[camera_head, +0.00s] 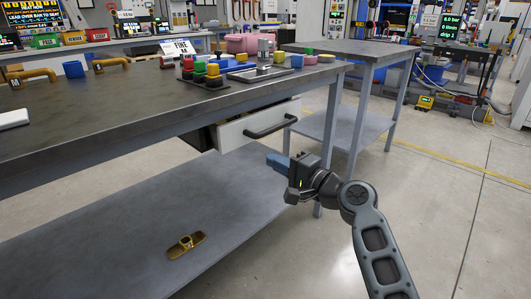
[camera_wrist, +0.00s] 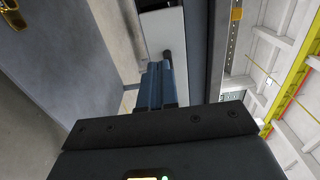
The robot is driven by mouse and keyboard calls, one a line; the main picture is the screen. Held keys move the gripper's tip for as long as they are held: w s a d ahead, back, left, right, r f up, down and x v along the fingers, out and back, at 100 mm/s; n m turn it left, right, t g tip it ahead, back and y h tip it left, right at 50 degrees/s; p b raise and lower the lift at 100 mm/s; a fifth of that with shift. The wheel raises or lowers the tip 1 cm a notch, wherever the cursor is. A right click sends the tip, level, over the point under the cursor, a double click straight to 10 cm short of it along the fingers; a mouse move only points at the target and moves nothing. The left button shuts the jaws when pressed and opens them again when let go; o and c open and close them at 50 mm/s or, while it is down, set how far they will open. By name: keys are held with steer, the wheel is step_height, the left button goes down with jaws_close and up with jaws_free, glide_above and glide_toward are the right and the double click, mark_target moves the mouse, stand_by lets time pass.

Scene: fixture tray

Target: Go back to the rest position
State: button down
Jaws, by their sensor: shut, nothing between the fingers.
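My gripper (camera_head: 272,161) is in front of the workbench, below the level of its top and near the white drawer (camera_head: 258,124) with its dark handle (camera_head: 271,125). Its blue fingers are shut with nothing between them. They also show in the wrist view (camera_wrist: 161,84), pointing toward the drawer front and handle. I cannot tell the exact gap between fingers and handle, but they look apart. The drawer stands out a little from under the bench top.
The workbench top (camera_head: 110,98) carries coloured parts and a fixture tray (camera_head: 260,74) at its far right end. A brass-coloured part (camera_head: 186,245) lies on the lower shelf (camera_head: 110,235). A second table (camera_head: 350,48) stands behind. The floor (camera_head: 440,200) to the right is clear.

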steer(key=s+d+f+t+h, duration=0.1)
steer(key=s+d+f+h, duration=0.25)
steer(key=s+f, duration=0.5)
steer(key=s+d+f+h, duration=0.3)
steer(key=s+d+f, duration=0.1)
steer(key=s+f, duration=0.45)
steer(key=s+d+f+n+h, duration=0.15)
steer(key=s+d, duration=0.25)
steer(key=s, duration=0.7)
steer(key=s+d+f+n+h, duration=0.1)
steer(key=s+d+h, duration=0.2)
steer(key=s, duration=0.7)
steer(key=s+d+r+n+t+h, duration=0.1)
steer(key=s+d+r+n, duration=0.15)
steer(key=s+r, duration=0.55)
steer(key=s+d+r+n+h, duration=0.15)
steer(key=s+r+n, duration=0.3)
steer(key=s, duration=0.65)
step_height(320, 180, up, 22)
steer(key=p, duration=2.1)
steer(key=shift+s+y, duration=0.2)
steer(key=shift+y, duration=0.15)
steer(key=shift+r+m, duration=0.1)
steer(key=shift+m, duration=0.15)
